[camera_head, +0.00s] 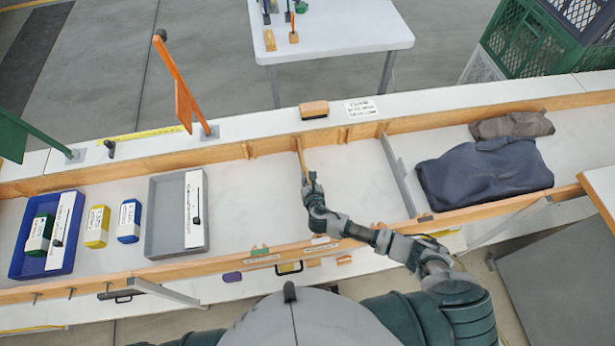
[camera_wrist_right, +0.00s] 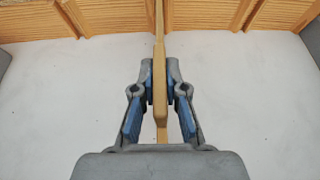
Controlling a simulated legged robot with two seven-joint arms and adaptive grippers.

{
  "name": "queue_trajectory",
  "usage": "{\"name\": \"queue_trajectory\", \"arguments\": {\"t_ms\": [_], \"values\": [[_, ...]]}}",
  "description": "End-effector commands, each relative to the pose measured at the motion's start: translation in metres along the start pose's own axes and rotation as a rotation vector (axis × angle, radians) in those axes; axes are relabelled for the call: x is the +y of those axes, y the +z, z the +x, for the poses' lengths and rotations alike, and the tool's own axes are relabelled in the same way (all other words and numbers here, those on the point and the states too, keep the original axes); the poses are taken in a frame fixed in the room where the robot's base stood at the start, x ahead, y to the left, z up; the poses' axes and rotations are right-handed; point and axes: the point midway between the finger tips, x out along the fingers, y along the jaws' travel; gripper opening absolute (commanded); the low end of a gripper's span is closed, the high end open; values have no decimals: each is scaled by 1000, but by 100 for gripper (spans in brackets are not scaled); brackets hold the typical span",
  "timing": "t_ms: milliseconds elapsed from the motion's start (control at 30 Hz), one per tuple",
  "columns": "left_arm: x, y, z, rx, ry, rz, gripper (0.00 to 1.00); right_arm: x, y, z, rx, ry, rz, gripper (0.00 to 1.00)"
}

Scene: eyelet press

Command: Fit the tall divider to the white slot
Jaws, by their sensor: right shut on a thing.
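My right gripper (camera_head: 311,182) is shut on a thin wooden divider (camera_head: 301,152) inside the long wooden-railed bin. The right wrist view shows the same divider (camera_wrist_right: 159,85) standing edge-up between the blue-padded fingers of the gripper (camera_wrist_right: 159,88). Its far end reaches the back wooden rail, between upright wooden ribs (camera_wrist_right: 240,15). I cannot tell whether it sits in a groove there. A small white marker (camera_head: 320,240) is on the front rail, in line with my right forearm. The divider's near end is hidden by the gripper. My left gripper is out of view.
A grey divider (camera_head: 398,175) crosses the bin to the right, beside dark folded cloth (camera_head: 485,175). A grey tray (camera_head: 158,220) and a blue tray (camera_head: 18,262) stand left. An orange post (camera_head: 172,70) rises behind. The bin floor left of the gripper is clear.

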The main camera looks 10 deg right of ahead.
Motion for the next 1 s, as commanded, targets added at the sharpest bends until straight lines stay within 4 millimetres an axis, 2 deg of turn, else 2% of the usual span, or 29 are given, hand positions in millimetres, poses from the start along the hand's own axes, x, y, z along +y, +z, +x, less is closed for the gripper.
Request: {"name": "queue_trajectory", "arguments": {"t_ms": [400,433,500,533,567,833,1000], "values": [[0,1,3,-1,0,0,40,0,-4,2,-2,1,1,0],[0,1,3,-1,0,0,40,0,-4,2,-2,1,0,14],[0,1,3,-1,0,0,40,0,-4,2,-2,1,0,32],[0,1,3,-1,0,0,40,0,-4,2,-2,1,0,39],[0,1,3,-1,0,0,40,0,-4,2,-1,1,0,41],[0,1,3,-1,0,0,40,0,-5,2,1,0,0,41],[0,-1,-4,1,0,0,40,0,1,0,0,1,0,41]]}}
